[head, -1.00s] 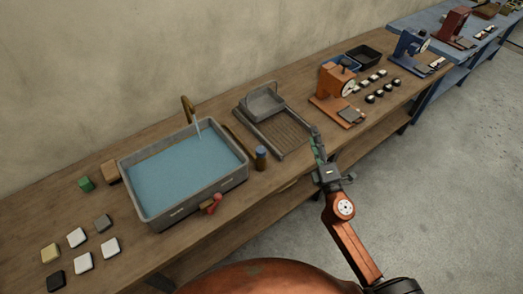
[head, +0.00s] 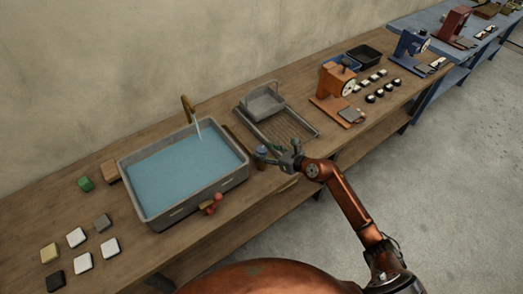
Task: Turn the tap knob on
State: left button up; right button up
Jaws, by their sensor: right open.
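A grey sink basin (head: 160,224) filled with blue water stands on the wooden bench. A brass tap spout (head: 187,106) rises at its back edge, with a pale streak below it that looks like a stream or a nozzle. A red knob-like part (head: 215,203) sits at the basin's front side; I cannot tell its turn position. My right gripper (head: 268,152) is open to the right of the basin, beside a small dark bottle with a blue top (head: 261,152), which it partly overlaps. I cannot tell whether they touch. My left gripper is out of view.
A grey drying rack with a tray (head: 264,103) stands behind my right gripper. An orange machine (head: 330,100) and several small black-and-white pieces are farther right. The bench's front edge runs below.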

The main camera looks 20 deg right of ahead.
jog(key=shift+x, duration=1.15)
jog(key=shift+c, duration=0.7)
jog(key=c, duration=1)
jog(key=m+h+p, duration=0.1)
jog(key=p, duration=0.4)
jog(key=m+t+h+p, duration=0.1)
jog(key=h+p, duration=0.1)
jog(key=p, duration=0.3)
jog(key=r+m+t+h+p, duration=0.1)
jog(key=m+p, duration=0.1)
jog(key=p, duration=0.4)
jog(key=shift+w+d+h, duration=0.1)
jog(key=shift+w+h, duration=0.05)
jog(key=shift+h, duration=0.15)
jog(key=shift+c, duration=0.2)
jog(key=shift+f+m+p, duration=0.2)
jog(key=shift+m+p, duration=0.1)
jog(key=shift+p, duration=0.15)
